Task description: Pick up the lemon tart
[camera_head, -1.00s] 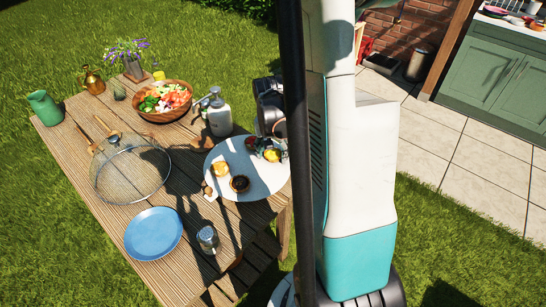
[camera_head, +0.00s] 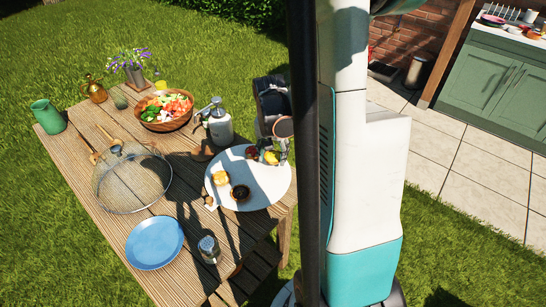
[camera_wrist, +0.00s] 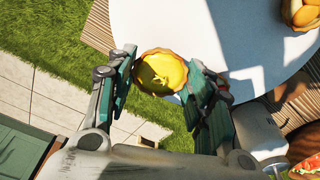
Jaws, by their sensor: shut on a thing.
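The lemon tart (camera_wrist: 163,72), a round yellow tart with a fluted golden crust, sits between the fingertips of my gripper (camera_wrist: 160,60) in the wrist view. The green-padded fingers are shut on its two sides. In the head view the lemon tart (camera_head: 271,158) shows as a small yellow spot at the right part of the round white board (camera_head: 262,192), under my gripper (camera_head: 276,152). It looks slightly above the board, but the gap is hard to judge. The black column and arm hide part of this side.
A dark red tart (camera_head: 251,152), a golden pastry (camera_head: 220,178) and a dark tart (camera_head: 240,193) are on the board. A pump bottle (camera_head: 220,128) and a salad bowl (camera_head: 166,122) stand behind. A blue plate (camera_head: 154,243), a metal cup (camera_head: 209,248) and a mesh dome (camera_head: 132,184) are left.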

